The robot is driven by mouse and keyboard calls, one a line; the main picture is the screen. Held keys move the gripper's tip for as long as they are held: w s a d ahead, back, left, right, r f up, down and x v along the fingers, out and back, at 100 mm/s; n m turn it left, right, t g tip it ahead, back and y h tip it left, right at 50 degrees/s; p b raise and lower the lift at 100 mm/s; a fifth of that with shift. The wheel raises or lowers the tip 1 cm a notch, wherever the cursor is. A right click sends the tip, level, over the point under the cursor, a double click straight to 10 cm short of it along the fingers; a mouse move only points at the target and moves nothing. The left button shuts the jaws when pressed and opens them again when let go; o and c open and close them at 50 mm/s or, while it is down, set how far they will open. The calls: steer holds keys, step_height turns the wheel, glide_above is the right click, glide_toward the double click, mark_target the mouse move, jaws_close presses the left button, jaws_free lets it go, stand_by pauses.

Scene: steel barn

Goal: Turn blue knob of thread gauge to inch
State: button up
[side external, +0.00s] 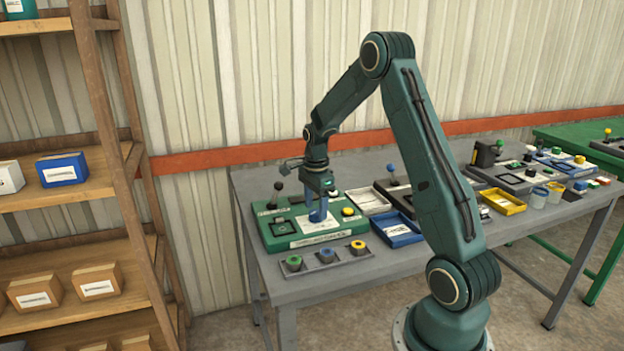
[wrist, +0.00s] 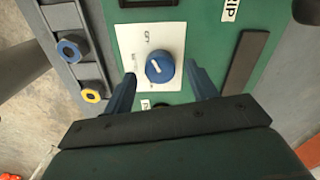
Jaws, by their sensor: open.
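The blue knob (wrist: 160,67) sits on a white label plate (wrist: 133,42) on the green panel of the thread gauge. A white pointer line shows on the knob's top; the lettering around it is too small to read surely. My gripper (wrist: 160,80) is open, with one blue finger on each side of the knob and gaps between. In the side view my gripper (side external: 318,215) points down over the green thread gauge (side external: 282,241), and its fingers hide the knob there.
A strip with green, blue and yellow round pieces (side external: 326,256) lies in front of the gauge. A yellow knob (side external: 348,212) and a black lever (side external: 278,188) stand on the gauge. A blue tray (side external: 396,230) is to the right. Shelves with boxes stand at left.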

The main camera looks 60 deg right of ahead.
steer(key=shift+f, duration=0.5)
steer(key=c, duration=1)
